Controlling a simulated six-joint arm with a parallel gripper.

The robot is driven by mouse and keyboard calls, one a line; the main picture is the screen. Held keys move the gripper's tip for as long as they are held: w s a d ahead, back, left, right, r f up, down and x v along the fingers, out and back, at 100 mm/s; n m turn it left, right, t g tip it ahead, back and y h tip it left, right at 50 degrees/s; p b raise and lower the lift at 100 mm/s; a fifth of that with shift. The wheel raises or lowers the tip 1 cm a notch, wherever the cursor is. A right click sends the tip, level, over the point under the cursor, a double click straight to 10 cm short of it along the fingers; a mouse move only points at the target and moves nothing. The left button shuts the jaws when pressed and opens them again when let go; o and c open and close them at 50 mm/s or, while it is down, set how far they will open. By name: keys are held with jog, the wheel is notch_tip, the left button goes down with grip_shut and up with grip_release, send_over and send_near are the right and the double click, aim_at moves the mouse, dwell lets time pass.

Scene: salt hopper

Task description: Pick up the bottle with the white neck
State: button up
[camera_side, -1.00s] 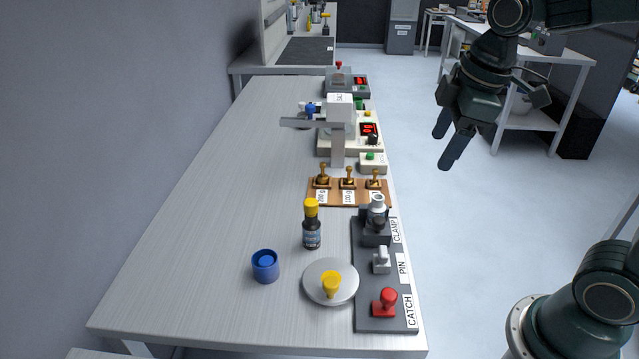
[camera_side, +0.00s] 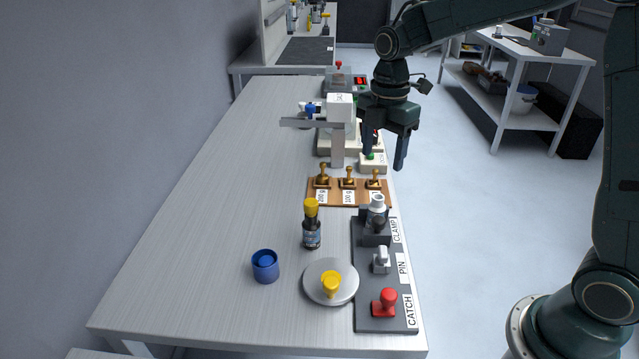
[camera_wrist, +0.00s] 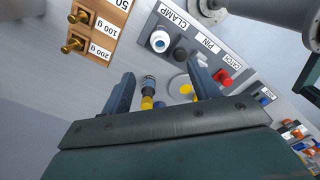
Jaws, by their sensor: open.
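A small white-necked piece (camera_side: 377,203) stands upright at the clamp, at the far end of the dark CLAMP/PIN/CATCH panel (camera_side: 366,310). Its white round top also shows in the wrist view (camera_wrist: 160,41). Its lower part is hidden by the dark clamp, so I cannot tell its full shape. A dark bottle with a yellow cap (camera_side: 311,230) stands on the bench to its left. My gripper (camera_side: 384,162) is open and empty, pointing down above the far end of the bench, beyond the panel. Its fingers show in the wrist view (camera_wrist: 160,72), apart from every object.
A wooden rack (camera_side: 316,198) holds brass weights just beyond the panel. A grey stand (camera_side: 337,150) rises close to my gripper's left. A blue cup (camera_side: 265,268) and a round plate with a yellow knob (camera_side: 316,290) are nearer. The bench's left side is clear.

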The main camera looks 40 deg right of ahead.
aim_at(377, 203)
jog(key=shift+f, duration=0.15)
jog(key=shift+f, duration=4.2)
jog(key=shift+d+f, duration=0.1)
jog(key=shift+f, duration=2.45)
jog(key=c, duration=1.1)
jog(key=shift+r, duration=0.2)
